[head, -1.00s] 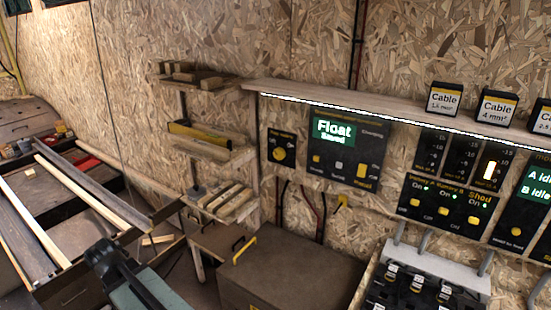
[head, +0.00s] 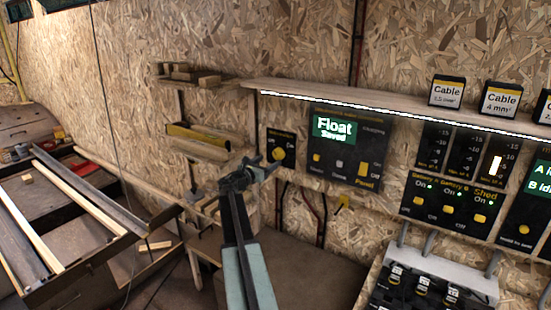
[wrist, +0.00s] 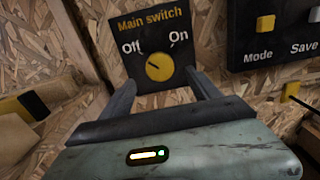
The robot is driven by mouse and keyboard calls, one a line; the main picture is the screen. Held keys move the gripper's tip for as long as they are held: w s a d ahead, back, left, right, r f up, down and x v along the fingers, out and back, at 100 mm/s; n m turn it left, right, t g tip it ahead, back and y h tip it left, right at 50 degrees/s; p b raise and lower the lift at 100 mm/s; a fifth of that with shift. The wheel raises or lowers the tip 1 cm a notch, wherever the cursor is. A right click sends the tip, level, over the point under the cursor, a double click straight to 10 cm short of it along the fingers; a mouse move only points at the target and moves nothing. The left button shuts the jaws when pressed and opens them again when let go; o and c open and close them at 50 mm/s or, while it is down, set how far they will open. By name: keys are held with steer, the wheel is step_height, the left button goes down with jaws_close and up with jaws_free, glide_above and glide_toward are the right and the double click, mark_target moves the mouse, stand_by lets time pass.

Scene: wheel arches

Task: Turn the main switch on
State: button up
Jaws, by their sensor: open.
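The main switch is a black plate (head: 288,139) on the chipboard wall, left of the Float panel. Its round yellow knob (head: 278,154) also shows in the wrist view (wrist: 159,67), below the labels Off at left and On at right. A dark mark on the knob seems to point up and left, towards Off. My gripper (head: 265,168) is open at the plate's lower edge in the head view. In the wrist view my gripper's two fingers (wrist: 162,88) stand apart, one on each side of the knob's lower area. Whether they touch it I cannot tell.
The Float panel (head: 345,148) with small yellow and grey buttons is just right of the switch. Small wooden shelves (head: 195,140) are at left, and a long shelf (head: 330,103) runs above. A yellow hook (head: 342,202) is below the panel. A brown box (head: 318,262) stands below.

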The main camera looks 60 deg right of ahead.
mark_target(277, 155)
steer(key=d, duration=0.6)
steer(key=shift+c, duration=0.2)
